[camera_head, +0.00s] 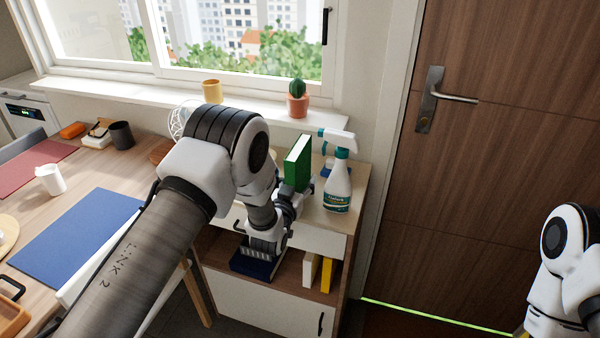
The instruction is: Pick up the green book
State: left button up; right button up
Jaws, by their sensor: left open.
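The green book (298,163) stands upright on top of the wooden cabinet (349,206), with its white page edge showing on top. My left arm reaches in from the left, and its gripper (291,196) is at the book's lower front part. The left gripper is open; my own wrist partly hides its fingers, and I cannot tell whether they touch the book. My right arm shows at the lower right, but its gripper is out of view.
A spray bottle (337,187) stands close to the right of the book. A cactus pot (298,101) and a yellow cup (212,91) are on the windowsill. White and yellow books (327,273) stand on the lower shelf. A wooden door (490,150) is at right.

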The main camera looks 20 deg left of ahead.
aim_at(298, 172)
pick_arm(q)
jog(key=shift+s+r, duration=0.1)
jog(key=shift+s, duration=0.05)
grip_shut()
jog(key=shift+r, duration=0.15)
jog(key=shift+r, duration=0.25)
jog(key=r, duration=0.1)
jog(key=s+r, duration=0.1)
jog(key=shift+r+b, duration=0.3)
jog(key=shift+b, duration=0.05)
jog(key=s+r+b, duration=0.1)
jog(key=s, duration=1.4)
jog(key=shift+d+r, duration=0.15)
jog(key=shift+r, duration=0.15)
